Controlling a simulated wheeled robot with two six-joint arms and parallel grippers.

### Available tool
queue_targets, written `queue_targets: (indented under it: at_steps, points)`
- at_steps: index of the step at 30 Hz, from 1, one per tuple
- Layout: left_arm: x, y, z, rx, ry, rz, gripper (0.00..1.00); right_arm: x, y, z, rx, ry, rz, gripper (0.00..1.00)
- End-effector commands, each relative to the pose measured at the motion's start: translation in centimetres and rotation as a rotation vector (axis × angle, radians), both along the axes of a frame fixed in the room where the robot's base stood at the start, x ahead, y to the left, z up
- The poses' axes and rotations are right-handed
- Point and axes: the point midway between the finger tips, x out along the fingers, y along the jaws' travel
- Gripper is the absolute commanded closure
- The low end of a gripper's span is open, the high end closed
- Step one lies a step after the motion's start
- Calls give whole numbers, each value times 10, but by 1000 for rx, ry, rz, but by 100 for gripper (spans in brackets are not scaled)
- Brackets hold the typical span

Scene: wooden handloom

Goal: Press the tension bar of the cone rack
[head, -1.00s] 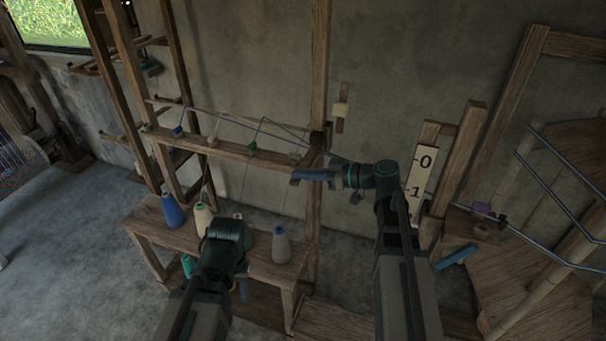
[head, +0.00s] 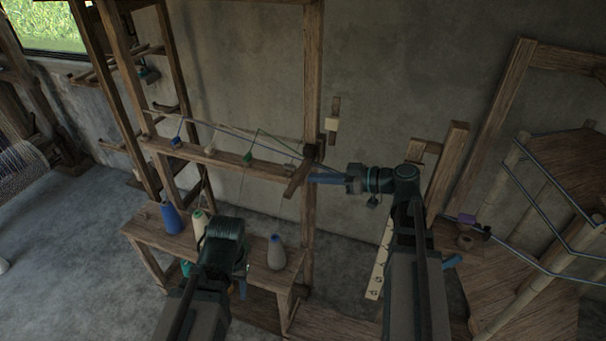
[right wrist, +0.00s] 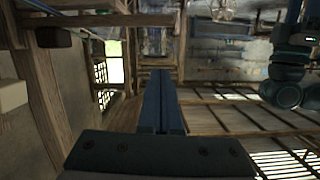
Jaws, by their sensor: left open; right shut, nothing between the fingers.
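The cone rack's wooden frame (head: 222,154) carries a crossbar with small coloured guides and threads. A short tilted wooden bar (head: 296,180), which looks like the tension bar, sits at the crossbar's right end by the upright post. My right gripper (head: 311,178) is shut and empty, its blue fingertips right beside this bar; I cannot tell whether they touch. In the right wrist view the shut fingers (right wrist: 160,75) point ahead with nothing between them. My left gripper (head: 243,288) is open and hangs low by the cone table, partly hidden by its own wrist.
Blue (head: 171,218), cream (head: 200,224) and grey (head: 276,252) cones stand on a low wooden table (head: 150,255). A numbered white scale board (head: 379,262) is left of my right forearm. A wooden frame with blue rails (head: 545,180) stands at right.

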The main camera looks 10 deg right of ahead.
Motion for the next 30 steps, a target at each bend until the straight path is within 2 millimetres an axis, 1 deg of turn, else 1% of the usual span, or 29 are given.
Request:
queue_targets:
  at_steps: [1, 3, 7, 12, 24, 26, 28, 29, 30]
  points:
    - [0, 0, 4, 0, 0, 0, 50, -5, -7, 4, 1, 0, -4, 100]
    - [0, 0, 5, 0, 0, 0, 50, -9, -14, 6, 1, 0, -2, 100]
    - [0, 0, 7, 0, 0, 0, 50, -15, -22, 7, 1, -1, -1, 100]
    - [0, 0, 8, 0, 0, 0, 50, -17, -25, 8, 0, -1, 0, 100]
    - [0, 0, 8, 0, 0, 0, 50, -17, -25, 8, 0, 0, 0, 100]
    - [0, 0, 8, 0, 0, 0, 50, -17, -22, 6, -2, 11, 5, 100]
    - [0, 0, 7, 0, 0, 0, 50, -20, -10, -2, -14, 57, 21, 100]
    - [0, 0, 7, 0, 0, 0, 50, -22, -1, -7, -25, 91, 33, 100]
    - [0, 0, 7, 0, 0, 0, 50, -25, 13, -17, -43, 151, 50, 100]
